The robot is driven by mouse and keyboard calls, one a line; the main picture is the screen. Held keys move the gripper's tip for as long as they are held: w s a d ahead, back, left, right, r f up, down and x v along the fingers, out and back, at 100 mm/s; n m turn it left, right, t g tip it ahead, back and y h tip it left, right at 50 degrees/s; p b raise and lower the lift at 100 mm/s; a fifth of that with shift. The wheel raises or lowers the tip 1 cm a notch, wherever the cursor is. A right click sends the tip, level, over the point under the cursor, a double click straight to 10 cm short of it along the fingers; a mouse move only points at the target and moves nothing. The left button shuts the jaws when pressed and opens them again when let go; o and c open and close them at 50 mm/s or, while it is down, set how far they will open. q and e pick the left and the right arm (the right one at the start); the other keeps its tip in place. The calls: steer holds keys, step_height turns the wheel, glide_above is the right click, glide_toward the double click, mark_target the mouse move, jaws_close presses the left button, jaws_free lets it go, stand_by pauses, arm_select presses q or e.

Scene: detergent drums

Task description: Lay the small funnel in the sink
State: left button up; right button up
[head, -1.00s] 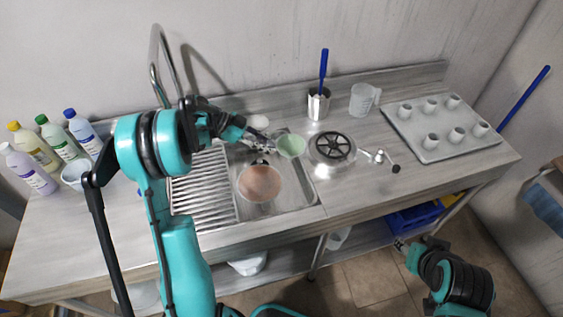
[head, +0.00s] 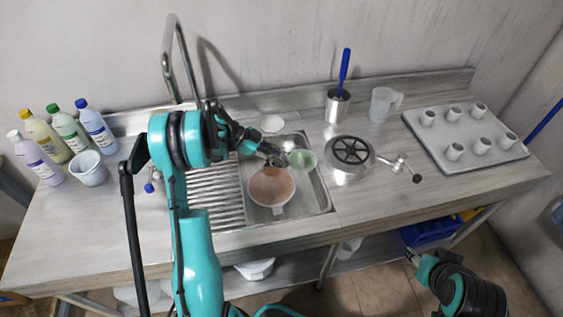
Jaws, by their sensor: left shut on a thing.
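My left gripper (head: 280,158) is shut on a small pale green funnel (head: 303,160), whose round rim faces up. The gripper holds it over the back right part of the steel sink (head: 318,190). I cannot tell whether the funnel touches the sink. A larger round vessel with a brownish-pink inside (head: 271,187) sits in the basin, just in front and left of the funnel. My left arm hides part of the drainboard and the sink's back left. My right gripper (head: 411,257) is low at the right, in front of the counter, and its jaws are too small to read.
A ribbed drainboard (head: 215,195) lies left of the basin. A round steel piece with a black star-shaped top (head: 350,150) stands right of it. Several bottles and a grey tub (head: 88,168) stand at the left. A tray (head: 490,165) of white cups lies at the right.

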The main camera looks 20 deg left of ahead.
arm_select(q)
steer(key=shift+f+b, duration=0.4)
steer(key=shift+f, duration=0.1)
steer(key=o, duration=0.7)
steer(key=shift+c, duration=0.2)
steer(key=shift+r, duration=0.1)
steer(key=s+a+r, duration=0.1)
steer(key=s+a, duration=0.2)
steer(key=a, duration=0.9)
steer(key=shift+a+r, duration=0.25)
steer(key=shift+a, duration=0.05)
